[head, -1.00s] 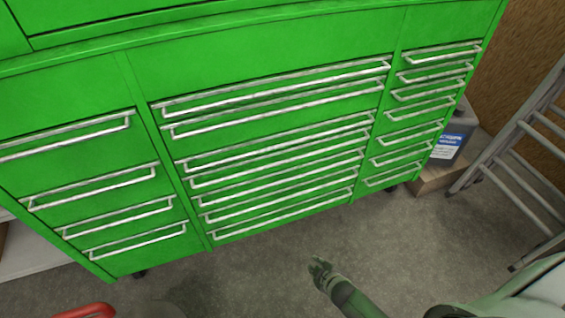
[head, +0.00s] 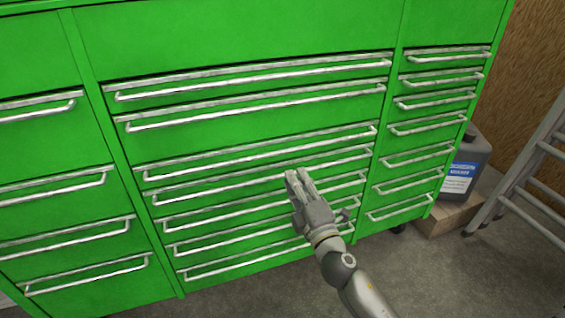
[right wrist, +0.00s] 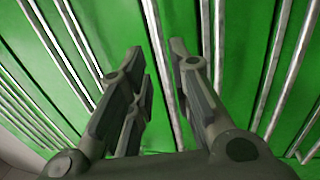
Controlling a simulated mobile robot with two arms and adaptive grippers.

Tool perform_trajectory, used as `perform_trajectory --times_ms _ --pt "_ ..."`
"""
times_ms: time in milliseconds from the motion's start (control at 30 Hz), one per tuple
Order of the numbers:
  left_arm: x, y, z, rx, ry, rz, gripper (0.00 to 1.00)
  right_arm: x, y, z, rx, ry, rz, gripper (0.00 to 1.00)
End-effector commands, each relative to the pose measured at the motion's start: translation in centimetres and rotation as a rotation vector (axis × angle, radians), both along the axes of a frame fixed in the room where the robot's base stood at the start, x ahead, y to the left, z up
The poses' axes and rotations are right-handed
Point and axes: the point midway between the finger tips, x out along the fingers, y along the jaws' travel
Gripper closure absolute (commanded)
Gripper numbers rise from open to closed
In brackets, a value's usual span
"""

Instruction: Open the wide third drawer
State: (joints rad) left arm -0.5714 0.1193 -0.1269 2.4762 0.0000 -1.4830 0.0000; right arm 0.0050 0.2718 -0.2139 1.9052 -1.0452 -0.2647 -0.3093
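A green tool cabinet (head: 240,30) fills most of the head view. Its middle column has wide drawers with long silver bar handles, all closed. The third wide drawer's handle (head: 250,158) runs across the middle of the cabinet front. My right gripper (head: 297,175) is in front of the middle column, its fingertips just below that handle in the picture. In the right wrist view its two fingers (right wrist: 160,52) are apart, with a silver bar showing between them. I cannot tell which handle this bar is or whether the fingers touch it. My left gripper is not in view.
Narrower closed drawers flank the middle column on the left and right (head: 430,130). A grey jug (head: 465,165) stands on a wooden box (head: 440,218) at the right. A ladder (head: 530,165) leans at the far right. Bare concrete floor (head: 440,280) lies in front.

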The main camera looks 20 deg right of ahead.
Motion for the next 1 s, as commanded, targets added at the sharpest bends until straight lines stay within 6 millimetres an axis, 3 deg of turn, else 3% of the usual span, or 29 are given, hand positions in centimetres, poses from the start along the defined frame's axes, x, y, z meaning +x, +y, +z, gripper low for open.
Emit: perform_trajectory --times_ms 267,600,800,1000 --pt "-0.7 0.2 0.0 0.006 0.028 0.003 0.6 3.2 0.1 0.9 -0.003 -0.003 -0.001 0.8" --pt "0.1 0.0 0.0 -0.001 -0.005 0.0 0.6 8.4 0.2 1.7 -0.002 -0.001 -0.001 0.8" --pt "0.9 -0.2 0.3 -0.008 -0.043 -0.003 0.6 10.0 0.3 2.0 0.0 0.0 0.0 0.8" --pt "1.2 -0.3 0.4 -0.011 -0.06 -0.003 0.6 10.4 0.4 2.1 0.0 0.0 0.0 0.8"
